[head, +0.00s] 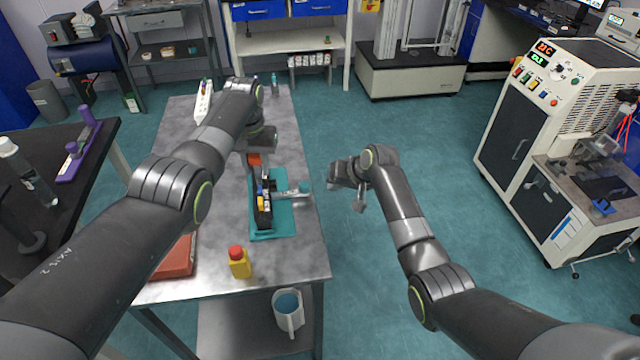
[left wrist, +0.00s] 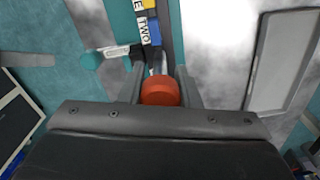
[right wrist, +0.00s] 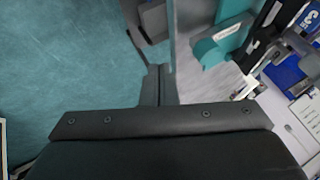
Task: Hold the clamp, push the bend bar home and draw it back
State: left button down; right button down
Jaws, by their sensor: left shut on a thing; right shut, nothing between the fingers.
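The dark clamp fixture (head: 264,212), with blue and yellow parts, stands on a teal base (head: 285,228) on the table. A pale bar (head: 290,193) with a teal end (head: 304,186) sticks out from its right side, and the bar also shows in the left wrist view (left wrist: 118,50). My left gripper (head: 256,153) is shut on an orange-red handle (left wrist: 160,92) at the fixture's far end. My right gripper (head: 352,195) is shut and empty, off the table's right edge and apart from the bar. A teal part (right wrist: 222,45) shows beyond it in the right wrist view.
A yellow bottle with a red cap (head: 239,263) and a red box (head: 178,258) are near the table's front. A pitcher (head: 288,312) is on the lower shelf. Open floor lies to the right.

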aim_at(295, 191)
jog(key=shift+w+a+f, duration=0.1)
jog(key=shift+w+a, duration=0.1)
jog(key=shift+a, duration=0.8)
jog(key=shift+w+a, duration=0.15)
jog(key=shift+a, duration=0.85)
jog(key=shift+a, duration=0.1)
jog(key=a, duration=0.4)
jog(key=shift+s+a, duration=0.25)
